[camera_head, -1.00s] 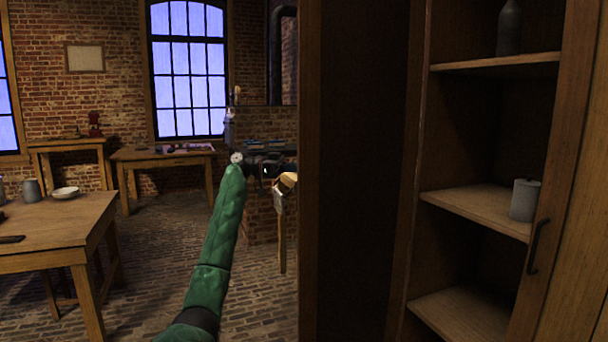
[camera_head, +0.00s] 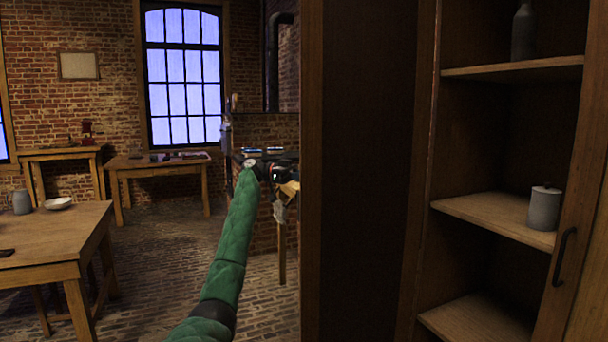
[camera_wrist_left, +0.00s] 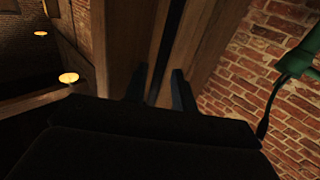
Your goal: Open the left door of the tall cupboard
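The tall cupboard (camera_head: 495,210) stands at the right in the head view, with its shelved interior exposed. Its left door (camera_head: 368,170) stands swung out, its dark inner face toward me and its wooden edge at the left. My left arm reaches up on the outer side of this door. My left gripper (camera_head: 283,173) is small and dark beside the door's edge, partly hidden. In the left wrist view, the two fingers (camera_wrist_left: 160,90) are apart, close to wooden boards with a dark strip between them. I cannot tell whether they touch. My right gripper is not in view.
A grey lidded jar (camera_head: 544,208) and a bottle (camera_head: 523,32) stand on the cupboard shelves. A dark handle (camera_head: 564,256) is on the right door. A wooden table (camera_head: 60,240) stands at the left. Brick floor is clear between table and cupboard.

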